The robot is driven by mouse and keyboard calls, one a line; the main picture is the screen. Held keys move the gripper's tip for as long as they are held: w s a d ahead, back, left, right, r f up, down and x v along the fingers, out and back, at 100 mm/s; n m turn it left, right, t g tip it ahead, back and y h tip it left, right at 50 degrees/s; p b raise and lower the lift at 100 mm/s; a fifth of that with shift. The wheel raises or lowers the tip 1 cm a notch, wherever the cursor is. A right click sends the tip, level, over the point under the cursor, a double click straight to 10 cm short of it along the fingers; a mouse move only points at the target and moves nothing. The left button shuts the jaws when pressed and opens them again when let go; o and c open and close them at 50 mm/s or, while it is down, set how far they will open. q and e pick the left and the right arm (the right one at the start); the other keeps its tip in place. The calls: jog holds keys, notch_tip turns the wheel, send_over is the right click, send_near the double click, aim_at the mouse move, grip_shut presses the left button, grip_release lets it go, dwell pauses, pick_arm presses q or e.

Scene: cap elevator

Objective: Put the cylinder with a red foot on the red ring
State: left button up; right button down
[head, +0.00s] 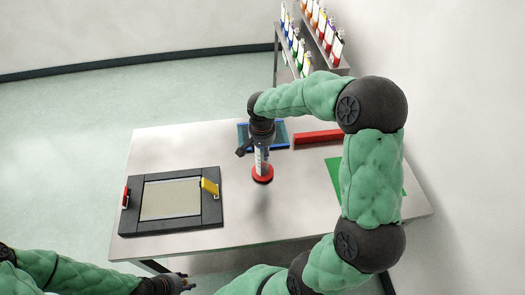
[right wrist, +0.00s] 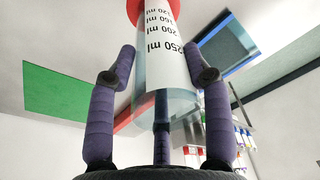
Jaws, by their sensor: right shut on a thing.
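The cylinder with a red foot (head: 262,174) hangs upright below my right gripper (head: 261,148), which is shut on its upper part. A soft shadow lies on the table under the foot, so it seems to be held above the top. In the right wrist view the clear cylinder (right wrist: 165,55) with its white millilitre scale stands between the purple fingers of my right gripper (right wrist: 162,80), its red foot at the far end. I cannot make out a separate red ring. My left gripper (head: 178,283) is at the bottom left, clear of the table; its opening is unclear.
A dark frame (head: 212,212) with a pale panel and yellow and red handles lies at the left on the table. A blue-rimmed tray (head: 281,129), a red bar (head: 320,137) and a green mat (head: 335,166) lie behind and right. A bottle rack (head: 335,62) stands at the back.

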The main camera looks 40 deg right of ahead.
jog(key=shift+f, duration=0.7)
jog(key=c, duration=0.5)
grip_release()
jog(key=shift+r, duration=0.2)
